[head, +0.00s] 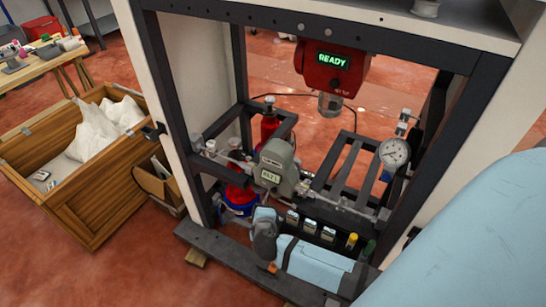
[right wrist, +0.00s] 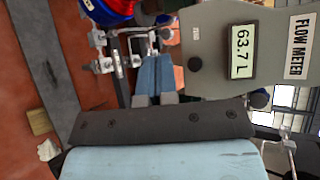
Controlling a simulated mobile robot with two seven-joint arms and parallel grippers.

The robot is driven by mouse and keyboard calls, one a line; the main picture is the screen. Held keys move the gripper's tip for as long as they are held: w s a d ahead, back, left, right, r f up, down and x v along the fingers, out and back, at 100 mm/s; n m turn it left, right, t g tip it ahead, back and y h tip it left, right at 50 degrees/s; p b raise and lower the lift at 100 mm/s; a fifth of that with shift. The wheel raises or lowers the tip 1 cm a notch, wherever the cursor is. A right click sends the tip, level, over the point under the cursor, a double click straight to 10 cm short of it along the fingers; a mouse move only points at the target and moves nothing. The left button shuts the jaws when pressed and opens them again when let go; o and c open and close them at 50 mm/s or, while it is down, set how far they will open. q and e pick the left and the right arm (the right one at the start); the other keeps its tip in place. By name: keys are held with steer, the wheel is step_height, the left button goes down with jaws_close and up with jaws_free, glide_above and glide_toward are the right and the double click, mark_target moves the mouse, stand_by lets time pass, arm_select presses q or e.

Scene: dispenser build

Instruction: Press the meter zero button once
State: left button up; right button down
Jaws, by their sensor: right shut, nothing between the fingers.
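The grey flow meter (head: 280,160) sits on the pipe in the middle of the frame. In the right wrist view the flow meter (right wrist: 218,82) appears turned sideways. Its display (right wrist: 242,50) reads 63.7 L, and a dark round button (right wrist: 195,64) is on the face beside it. My right gripper (right wrist: 152,65) is shut and empty, with its light blue fingers to the left of the button in that view. The fingertips look apart from the button; the depth gap cannot be told. In the head view my right gripper (head: 264,215) is just below the meter. My left gripper is not in view.
A pressure gauge (head: 394,152) stands right of the meter. A red dispenser head (head: 331,70) showing READY hangs above. Several small switches (head: 310,227) line the front below the pipe. Dark frame posts (head: 168,85) flank the opening. A wooden crate (head: 95,205) stands left.

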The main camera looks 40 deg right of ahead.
mark_target(274, 190)
arm_select(q)
steer(key=shift+p, duration=0.55)
arm_select(e)
steer(key=d, duration=0.1)
steer(key=w+d, duration=0.1)
steer(key=d, duration=0.2)
steer(key=shift+w, duration=0.35)
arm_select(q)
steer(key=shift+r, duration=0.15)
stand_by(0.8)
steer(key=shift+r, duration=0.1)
arm_select(e)
steer(key=shift+r, duration=0.1)
arm_select(q)
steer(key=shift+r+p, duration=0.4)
steer(key=shift+p, duration=0.1)
arm_select(e)
steer(key=shift+w+d, duration=0.15)
steer(key=shift+d, duration=0.2)
